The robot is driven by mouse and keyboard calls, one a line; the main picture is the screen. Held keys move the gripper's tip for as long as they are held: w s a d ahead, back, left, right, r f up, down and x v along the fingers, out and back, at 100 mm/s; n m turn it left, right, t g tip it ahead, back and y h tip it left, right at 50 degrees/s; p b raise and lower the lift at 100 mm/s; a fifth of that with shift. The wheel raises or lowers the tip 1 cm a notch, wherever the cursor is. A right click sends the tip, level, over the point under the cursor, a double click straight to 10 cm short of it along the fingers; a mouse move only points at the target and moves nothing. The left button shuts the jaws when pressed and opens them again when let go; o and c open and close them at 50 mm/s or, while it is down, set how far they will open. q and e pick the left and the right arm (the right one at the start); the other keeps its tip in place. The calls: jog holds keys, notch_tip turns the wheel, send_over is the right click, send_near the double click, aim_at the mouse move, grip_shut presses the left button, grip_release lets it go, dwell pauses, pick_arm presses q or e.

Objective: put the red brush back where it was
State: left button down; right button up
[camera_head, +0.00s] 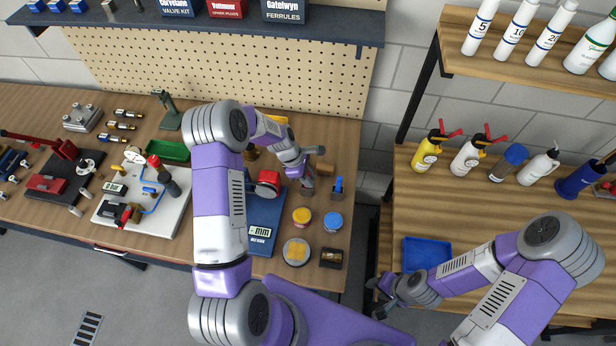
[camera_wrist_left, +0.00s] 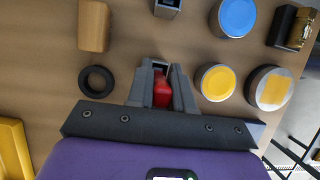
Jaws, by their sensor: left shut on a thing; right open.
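My left gripper (camera_head: 308,182) is over the right part of the wooden bench. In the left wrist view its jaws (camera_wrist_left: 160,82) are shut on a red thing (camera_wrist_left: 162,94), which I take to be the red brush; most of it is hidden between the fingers. In the head view the brush cannot be made out at the gripper. A small dark holder (camera_head: 337,195) with a blue upright piece (camera_head: 339,183) stands just right of the gripper. A dark open-topped holder (camera_wrist_left: 168,6) is cut off at the top of the left wrist view. My right gripper (camera_head: 385,302) is open and empty, beside the right-hand bench.
Near the left gripper are a wooden block (camera_wrist_left: 94,26), a black ring (camera_wrist_left: 97,81), a blue-topped tin (camera_wrist_left: 236,16), a yellow-topped tin (camera_wrist_left: 215,81), another round tin (camera_wrist_left: 269,88) and a black box (camera_head: 331,258). A blue tray (camera_head: 427,252) sits on the right-hand bench.

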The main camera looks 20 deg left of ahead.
pick_arm(q)
jog(key=shift+f, duration=0.15)
jog(key=c, duration=1)
grip_release()
jog(key=shift+w, duration=0.1)
jog(key=shift+a+r, duration=0.1)
jog(key=shift+r, duration=0.3)
jog(key=v, duration=1.1)
jog(key=shift+a+r, duration=0.1)
jog(key=shift+r, duration=0.2)
